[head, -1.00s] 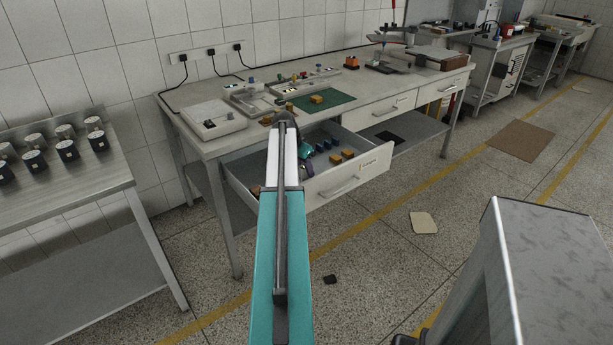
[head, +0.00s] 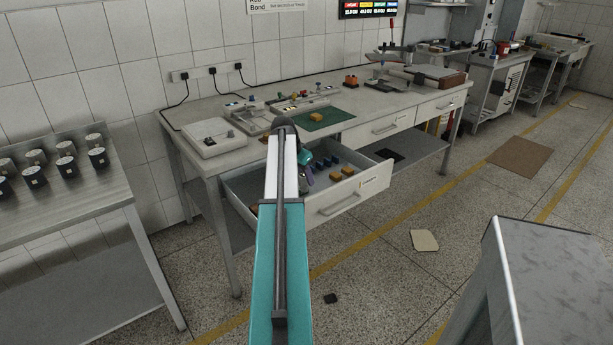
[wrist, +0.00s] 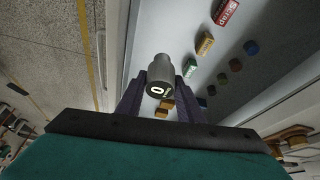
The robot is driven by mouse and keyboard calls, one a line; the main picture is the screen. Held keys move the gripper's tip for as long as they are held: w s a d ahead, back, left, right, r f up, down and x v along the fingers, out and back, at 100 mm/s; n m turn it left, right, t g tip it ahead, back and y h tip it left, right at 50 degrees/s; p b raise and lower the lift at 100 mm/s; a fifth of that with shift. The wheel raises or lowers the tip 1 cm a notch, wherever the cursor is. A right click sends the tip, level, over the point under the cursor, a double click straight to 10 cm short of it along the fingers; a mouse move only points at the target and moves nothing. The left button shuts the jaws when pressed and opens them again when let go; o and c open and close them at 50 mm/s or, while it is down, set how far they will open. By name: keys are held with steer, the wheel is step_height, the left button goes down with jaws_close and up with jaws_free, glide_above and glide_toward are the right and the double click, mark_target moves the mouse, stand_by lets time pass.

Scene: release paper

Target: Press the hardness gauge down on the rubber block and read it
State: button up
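In the head view my gripper (head: 309,176) is over the open drawer (head: 345,198), partly hidden by my arm; the gauge is not clear there. An orange block (head: 315,118) lies on the green mat (head: 330,121) on the bench. Orange blocks (head: 341,173) and several dark ones lie in the drawer. I cannot tell which is the rubber block.
A white instrument (head: 212,138) stands at the bench's left end, with a fixture (head: 250,118) beside the mat. A side table (head: 60,215) holding several black cylinders is at left. A red-labelled block (wrist: 228,12) shows in the drawer.

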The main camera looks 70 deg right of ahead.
steer(key=c, duration=0.3)
steer(key=shift+c, duration=0.5)
steer(key=shift+w+a+r, duration=0.1)
steer(key=shift+w+a, duration=0.15)
steer(key=shift+w, duration=0.2)
steer(key=w+a+r+n+t, duration=0.25)
steer(key=w+a+n, duration=0.25)
steer(key=w+a, duration=1.05)
steer(key=w+a+r+n+t, duration=0.1)
steer(key=w+a+r+n, duration=0.3)
steer(key=w+a, duration=1.1)
steer(key=w+a+r+n+t+y, duration=0.1)
steer(key=w+a+n, duration=0.2)
steer(key=a, duration=0.8)
steer(key=w+a+r+n+t+y, duration=0.1)
steer(key=w+a+n, duration=0.25)
steer(key=a, duration=0.75)
steer(key=s+a+r+n+y, duration=0.2)
steer(key=a+n, duration=0.5)
steer(key=a, duration=1.8)
steer(key=shift+r+t, duration=0.15)
steer(key=shift+t, duration=0.3)
